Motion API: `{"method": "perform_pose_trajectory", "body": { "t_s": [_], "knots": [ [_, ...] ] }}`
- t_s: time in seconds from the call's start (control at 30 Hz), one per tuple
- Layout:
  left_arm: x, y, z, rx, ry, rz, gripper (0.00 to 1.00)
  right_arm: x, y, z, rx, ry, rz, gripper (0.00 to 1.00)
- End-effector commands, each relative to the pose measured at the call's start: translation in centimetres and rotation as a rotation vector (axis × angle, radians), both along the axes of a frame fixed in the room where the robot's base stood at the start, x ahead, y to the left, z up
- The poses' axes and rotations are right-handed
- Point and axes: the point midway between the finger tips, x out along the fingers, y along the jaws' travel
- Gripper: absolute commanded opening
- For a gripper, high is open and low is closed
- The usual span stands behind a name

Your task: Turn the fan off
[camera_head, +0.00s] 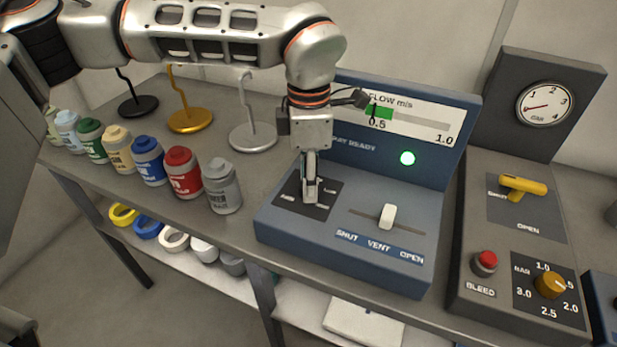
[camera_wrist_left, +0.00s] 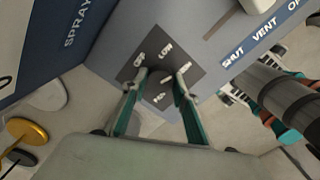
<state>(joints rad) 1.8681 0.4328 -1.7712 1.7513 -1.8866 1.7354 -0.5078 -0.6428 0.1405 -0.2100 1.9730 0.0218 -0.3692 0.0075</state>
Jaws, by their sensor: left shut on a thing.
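The blue control console (camera_head: 345,235) stands on the grey bench. On its left part is a dark square dial plate (camera_head: 318,211) with small white labels, only partly readable. My left gripper (camera_head: 310,192) points down onto this plate. In the left wrist view the gripper (camera_wrist_left: 160,78) has its two fingers on either side of the small dark knob at the plate's middle, shut on it. The knob is mostly hidden and its pointing is hard to read. The plate (camera_wrist_left: 168,100) also shows there. The green lamp (camera_head: 407,158) on the console's upright panel is lit.
A white slider (camera_head: 387,215) marked SHUT, VENT, OPEN sits right of the dial. Paint bottles (camera_head: 183,172) line the bench's left. A grey panel (camera_head: 520,250) with a yellow handle (camera_head: 522,186) stands right.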

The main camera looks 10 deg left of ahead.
Motion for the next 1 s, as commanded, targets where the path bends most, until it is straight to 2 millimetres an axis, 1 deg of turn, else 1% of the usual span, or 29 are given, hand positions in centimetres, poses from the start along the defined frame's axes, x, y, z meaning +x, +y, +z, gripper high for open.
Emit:
{"method": "perform_pose_trajectory", "body": {
  "t_s": [0.13,0.47,1.0],
  "knots": [
    [-0.02,-0.03,0.11,0.0,0.0,0.137,0.07,-0.09,0.12,0.23,0.004,0.002,0.001,0.0],
    [-0.01,-0.03,0.04,0.0,0.0,0.451,0.07,-0.58,0.12,-0.21,0.003,0.016,0.0,0.0],
    [0.0,-0.01,0.01,-0.001,0.001,0.964,0.07,-0.35,0.2,0.17,0.006,0.007,0.0,0.0]
  ]
}}
